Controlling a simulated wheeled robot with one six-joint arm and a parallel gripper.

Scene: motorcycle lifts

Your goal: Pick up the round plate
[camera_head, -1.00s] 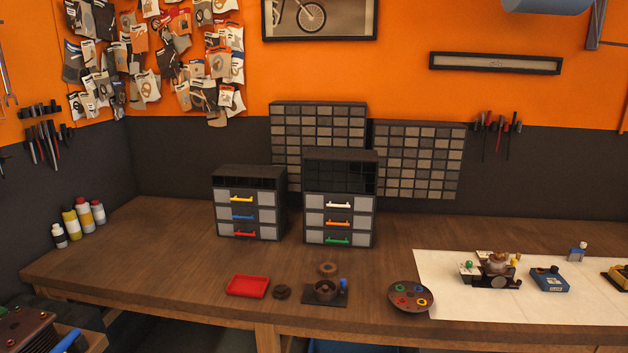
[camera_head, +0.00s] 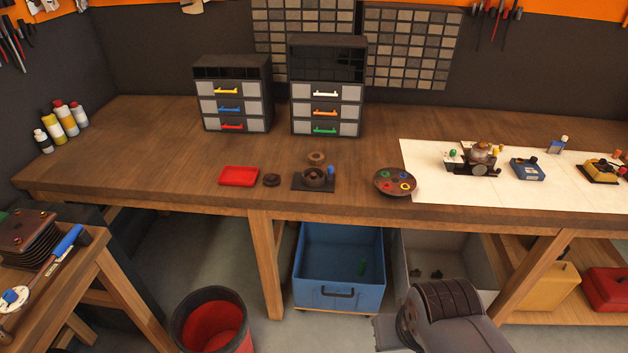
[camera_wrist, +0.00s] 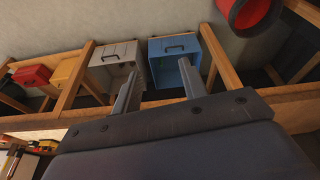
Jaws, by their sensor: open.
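A dark brown round plate (camera_head: 395,182) lies on the wooden bench, with several small coloured rings on it: red, green, blue and yellow. It sits at the left edge of the white sheet. The plate is not visible in the wrist view. In the head view only part of my arm shows, at the bottom right.
The red tray (camera_head: 239,176) and a dark fixture with a round cup (camera_head: 316,179) stand left of the plate. Small mechanical parts lie on the white sheet (camera_head: 432,187). Two drawer cabinets stand behind. A blue bin (camera_head: 340,292) and a red bucket (camera_head: 213,325) are below.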

